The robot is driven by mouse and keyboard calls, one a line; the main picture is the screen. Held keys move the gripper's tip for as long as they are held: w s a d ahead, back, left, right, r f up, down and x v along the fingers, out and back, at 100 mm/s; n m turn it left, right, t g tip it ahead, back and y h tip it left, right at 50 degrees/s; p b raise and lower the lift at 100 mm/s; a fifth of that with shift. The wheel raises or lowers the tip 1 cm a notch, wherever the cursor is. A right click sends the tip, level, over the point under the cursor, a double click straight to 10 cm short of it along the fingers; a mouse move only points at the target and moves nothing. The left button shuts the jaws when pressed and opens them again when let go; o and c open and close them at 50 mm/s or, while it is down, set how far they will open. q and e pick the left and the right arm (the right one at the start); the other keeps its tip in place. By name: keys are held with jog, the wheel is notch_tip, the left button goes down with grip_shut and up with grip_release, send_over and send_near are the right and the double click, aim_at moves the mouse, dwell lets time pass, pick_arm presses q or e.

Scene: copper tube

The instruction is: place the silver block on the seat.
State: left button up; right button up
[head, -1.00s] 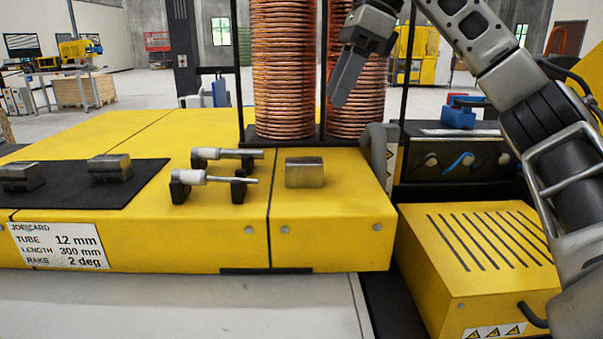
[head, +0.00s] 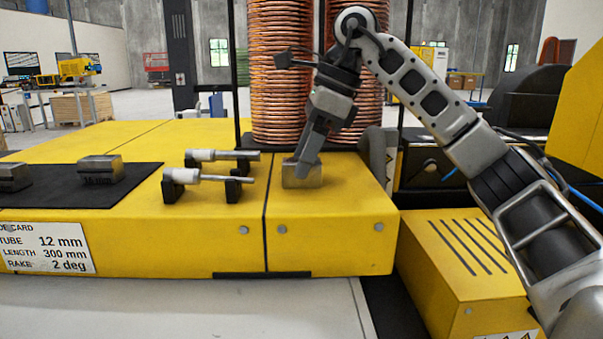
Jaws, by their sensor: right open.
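A silver block (head: 290,179) stands on the right part of the yellow machine top. My right gripper (head: 306,168) reaches down to it from above, its fingers at the block and open; one finger covers part of the block's front. Two more silver blocks lie on the black mat (head: 141,174) at the left: one (head: 100,170) near the middle of the mat and one (head: 12,178) at the picture's left edge. I cannot tell which surface is the seat. My left gripper is not in view.
Two white-and-metal rods (head: 208,176) rest on black holders left of the block. Tall copper tube coils (head: 282,90) stand close behind it. A yellow slotted box (head: 455,250) sits lower right. The machine's front strip is clear.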

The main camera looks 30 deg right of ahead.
aim_at(290, 161)
grip_shut()
jog(key=shift+r, duration=0.1)
jog(key=shift+r, duration=0.1)
jog(key=shift+r, duration=0.25)
jog(key=r, duration=0.3)
jog(key=shift+s+a+r, duration=0.15)
jog(key=shift+s+a, duration=0.05)
jog(key=shift+a, duration=0.05)
jog(key=s+a+r, duration=0.9)
jog(key=s, duration=0.1)
jog(key=shift+p, duration=0.4)
